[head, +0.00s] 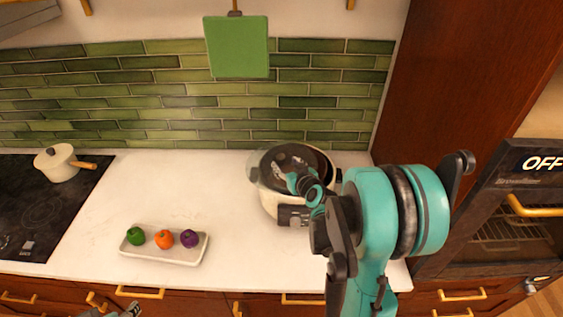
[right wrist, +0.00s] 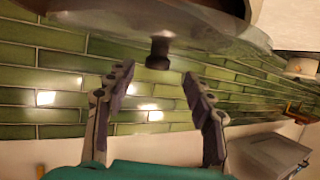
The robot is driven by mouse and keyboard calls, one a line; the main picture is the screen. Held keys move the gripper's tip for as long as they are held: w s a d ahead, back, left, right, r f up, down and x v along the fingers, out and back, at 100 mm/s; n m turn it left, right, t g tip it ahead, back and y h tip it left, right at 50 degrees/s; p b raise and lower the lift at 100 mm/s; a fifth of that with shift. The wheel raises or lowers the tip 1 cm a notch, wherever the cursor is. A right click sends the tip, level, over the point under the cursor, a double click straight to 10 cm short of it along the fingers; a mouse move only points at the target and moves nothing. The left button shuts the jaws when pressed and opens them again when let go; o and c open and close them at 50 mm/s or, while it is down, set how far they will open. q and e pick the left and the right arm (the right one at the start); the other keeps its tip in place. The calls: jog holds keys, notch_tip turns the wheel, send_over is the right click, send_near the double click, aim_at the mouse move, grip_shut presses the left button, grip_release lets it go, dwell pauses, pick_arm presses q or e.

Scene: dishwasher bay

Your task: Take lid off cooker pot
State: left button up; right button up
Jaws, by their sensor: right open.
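The cooker pot (head: 268,201) is white and round with a dark front panel, and stands at the back right of the counter. Its clear glass lid (head: 256,167) is on top, partly hidden by my right gripper (head: 288,165). In the right wrist view, which is upside down, the lid (right wrist: 205,22) and its black knob (right wrist: 159,52) show at the top. My right gripper (right wrist: 160,82) is open and empty there, its two fingers spread either side of the knob's line, with the knob just beyond the tips. My left gripper (head: 115,308) is cut off at the bottom edge; its jaws are unclear.
A white tray (head: 165,257) with green, orange and purple items lies at the counter's front. A white saucepan (head: 57,163) stands on the black cooktop at left. A green board (head: 237,47) hangs on the wall. The counter left of the cooker is clear.

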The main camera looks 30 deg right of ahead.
aim_at(283, 158)
jog(key=x, duration=0.6)
jog(key=shift+w+d+r, duration=0.15)
jog(key=shift+w+d, duration=0.05)
grip_shut()
